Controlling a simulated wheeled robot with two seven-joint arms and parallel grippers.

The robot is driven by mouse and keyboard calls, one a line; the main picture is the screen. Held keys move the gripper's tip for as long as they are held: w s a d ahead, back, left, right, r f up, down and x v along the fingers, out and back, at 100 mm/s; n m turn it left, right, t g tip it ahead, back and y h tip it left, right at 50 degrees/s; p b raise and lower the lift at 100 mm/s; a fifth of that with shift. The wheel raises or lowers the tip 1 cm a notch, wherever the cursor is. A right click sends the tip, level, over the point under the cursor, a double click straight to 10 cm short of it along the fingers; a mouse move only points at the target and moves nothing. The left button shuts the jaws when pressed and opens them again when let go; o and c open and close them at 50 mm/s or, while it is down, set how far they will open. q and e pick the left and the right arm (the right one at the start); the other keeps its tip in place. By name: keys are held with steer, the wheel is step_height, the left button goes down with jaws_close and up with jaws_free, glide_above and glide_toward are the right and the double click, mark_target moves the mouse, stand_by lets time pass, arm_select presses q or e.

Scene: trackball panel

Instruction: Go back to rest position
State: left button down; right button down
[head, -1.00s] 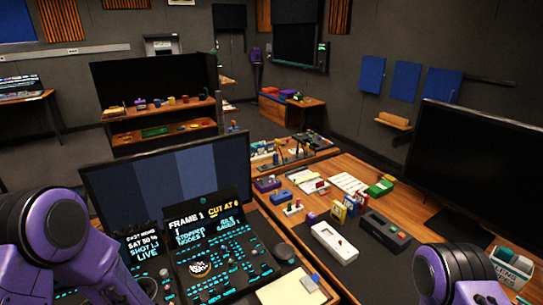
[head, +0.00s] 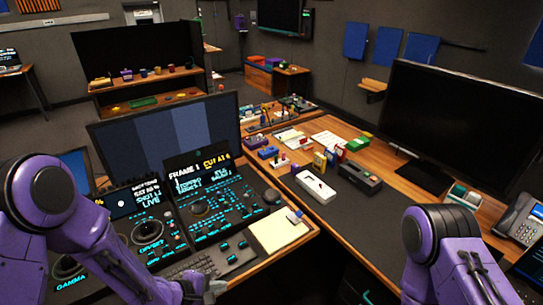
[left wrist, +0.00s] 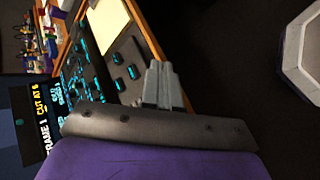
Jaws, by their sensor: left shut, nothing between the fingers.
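My left gripper (head: 208,289) is at the bottom of the head view, low in front of the near edge of the control panel. In the left wrist view its grey fingers (left wrist: 162,84) are together with nothing between them. The black trackball panel (head: 232,207) with glowing cyan buttons stands on the desk beyond the gripper. The gripper appears apart from the panel. My right arm (head: 445,255) shows at lower right; its gripper is out of view.
A wide monitor (head: 170,143) stands behind the panel. A cream notepad (head: 279,231) lies at the desk's right corner. The right-hand desk holds a white device (head: 315,187), a black device (head: 359,177) and a large monitor (head: 455,120).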

arm_select(q)
steer(key=s+a+f+m+g+y+b, duration=0.1)
steer(key=s+a+f+m+y+b, duration=0.1)
steer(key=s+a+f, duration=0.3)
steer(key=s+a+f+m+g+y+b, duration=0.1)
steer(key=s+a+f+m+y+b, duration=0.2)
steer(key=s+f, duration=0.4)
steer(key=s+a+f+m+g+y+b, duration=0.1)
steer(key=s+a+f+y, duration=0.4)
steer(key=s, duration=0.7)
steer(key=a+f+m+b, duration=0.1)
steer(key=a, duration=0.1)
steer(key=shift+a+b, duration=0.3)
steer(key=shift+a, duration=0.1)
